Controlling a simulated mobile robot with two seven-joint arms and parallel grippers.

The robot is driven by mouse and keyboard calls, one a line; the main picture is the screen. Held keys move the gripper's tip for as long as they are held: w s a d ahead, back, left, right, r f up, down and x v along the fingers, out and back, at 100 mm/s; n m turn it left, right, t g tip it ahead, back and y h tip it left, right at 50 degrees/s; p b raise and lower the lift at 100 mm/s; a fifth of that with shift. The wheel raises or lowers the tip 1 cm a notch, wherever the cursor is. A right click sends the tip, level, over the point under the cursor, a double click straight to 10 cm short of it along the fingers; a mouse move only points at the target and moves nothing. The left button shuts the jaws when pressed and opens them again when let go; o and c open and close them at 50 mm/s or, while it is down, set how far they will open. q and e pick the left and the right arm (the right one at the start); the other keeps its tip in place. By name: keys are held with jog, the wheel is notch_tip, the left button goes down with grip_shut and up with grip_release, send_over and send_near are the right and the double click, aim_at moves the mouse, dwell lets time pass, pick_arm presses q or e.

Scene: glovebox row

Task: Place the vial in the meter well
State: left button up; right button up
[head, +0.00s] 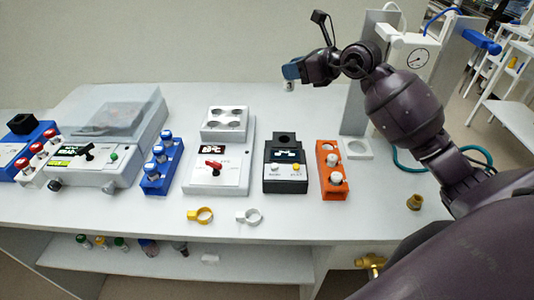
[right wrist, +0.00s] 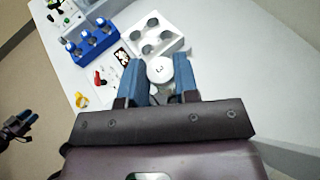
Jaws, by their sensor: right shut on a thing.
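My right gripper (head: 290,71) is raised above the bench, over the black meter. Its blue fingers (right wrist: 160,82) are shut on a white-capped vial (right wrist: 160,69). The vial's lower end (head: 289,86) shows just below the fingers in the head view, clear of everything beneath. The black meter (head: 285,172) stands on the bench with a lit display and a dark round well (head: 285,138) at its back. The well looks empty. In the right wrist view the meter is hidden. My left gripper (right wrist: 22,124) shows small at the left edge of that view; its jaws are unclear.
An orange rack (head: 325,188) with white-capped vials stands right of the meter. A white heater block (head: 225,112) with several wells and a red-handled panel stand left. A blue rack (head: 162,176) holds blue-capped vials. Yellow (head: 203,215) and white rings (head: 249,216) lie in front.

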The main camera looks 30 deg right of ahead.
jog(key=shift+w+a+f, duration=0.1)
jog(key=shift+a+f, duration=0.05)
jog(key=shift+f, duration=0.3)
notch_tip(320, 180, down, 19)
jog(key=shift+f+b, duration=0.1)
jog(key=shift+b, duration=0.7)
jog(key=shift+f, duration=0.2)
